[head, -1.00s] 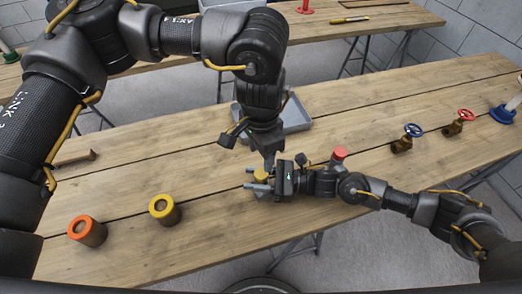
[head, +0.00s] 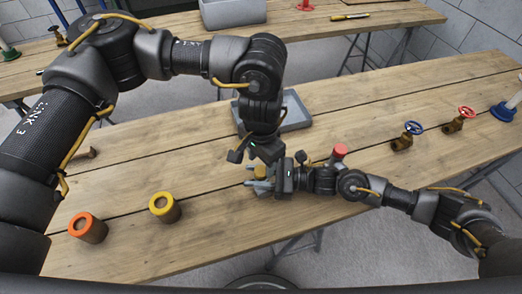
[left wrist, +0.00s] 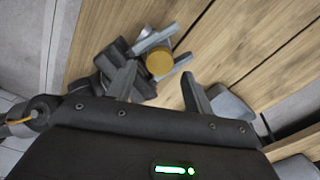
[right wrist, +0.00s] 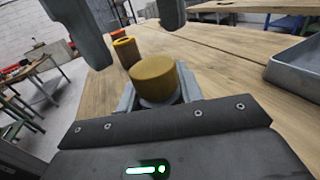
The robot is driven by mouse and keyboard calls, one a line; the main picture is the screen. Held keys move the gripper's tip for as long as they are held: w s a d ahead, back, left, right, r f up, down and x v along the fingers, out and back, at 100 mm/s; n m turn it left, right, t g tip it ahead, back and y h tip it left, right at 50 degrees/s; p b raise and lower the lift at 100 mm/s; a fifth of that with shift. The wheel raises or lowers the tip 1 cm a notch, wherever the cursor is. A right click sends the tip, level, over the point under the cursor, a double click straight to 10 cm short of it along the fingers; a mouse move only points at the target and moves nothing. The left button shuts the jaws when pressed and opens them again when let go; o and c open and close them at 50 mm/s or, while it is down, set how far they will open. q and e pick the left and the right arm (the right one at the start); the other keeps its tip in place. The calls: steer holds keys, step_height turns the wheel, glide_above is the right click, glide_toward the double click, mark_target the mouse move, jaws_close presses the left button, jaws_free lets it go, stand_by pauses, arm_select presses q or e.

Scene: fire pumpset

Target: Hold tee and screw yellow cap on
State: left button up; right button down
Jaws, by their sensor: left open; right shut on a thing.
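The yellow cap (right wrist: 153,80) sits upright on top of a grey round piece (right wrist: 160,103), apparently the tee, between my right gripper's fingers. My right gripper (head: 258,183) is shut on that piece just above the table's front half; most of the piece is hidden. In the left wrist view the cap's round top (left wrist: 159,62) lies between the right gripper's fingers. My left gripper (left wrist: 158,84) is open, its two fingers spread on either side of the cap. In the head view my left gripper (head: 268,160) points down over the cap and hides part of it.
A yellow-ringed cylinder (head: 165,208) and an orange-ringed one (head: 88,228) stand on the left of the table. A red-topped piece (head: 340,151) is close behind my right wrist. A grey tray (head: 296,118) lies behind. Blue-wheeled (head: 413,129) and red-wheeled (head: 466,113) valves stand right.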

mark_target(261, 170)
arm_select(q)
steer(key=shift+f, duration=1.75)
